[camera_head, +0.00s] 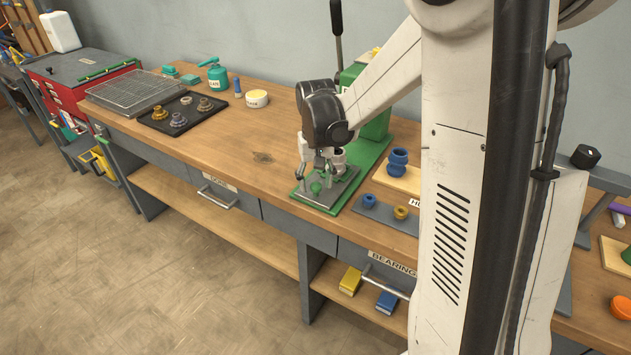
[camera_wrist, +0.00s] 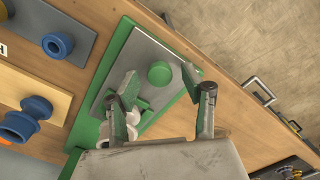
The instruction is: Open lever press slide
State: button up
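The green lever press (camera_head: 375,120) stands at the back of the bench on a green base, partly hidden behind my arm. Its dark lever (camera_head: 337,20) points up. The grey slide plate (camera_head: 327,193) lies on the front of the base; it also shows in the wrist view (camera_wrist: 150,50). A round green knob (camera_head: 316,187) sits on the plate and also shows in the wrist view (camera_wrist: 160,73). My gripper (camera_head: 321,172) is over the plate, pointing down. In the wrist view its fingers (camera_wrist: 160,82) are spread, one on each side of the knob, with gaps visible.
Right of the press are a grey board (camera_head: 385,214) with a blue and a yellow part, and a wooden board (camera_head: 398,178) with a blue part. A black tray (camera_head: 160,125) of metal parts and a wire rack (camera_head: 133,90) lie left. The bench between is clear.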

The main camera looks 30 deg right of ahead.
jog(key=shift+r, duration=0.1)
notch_tip(320, 180, up, 12)
dwell(0.6)
dwell(0.4)
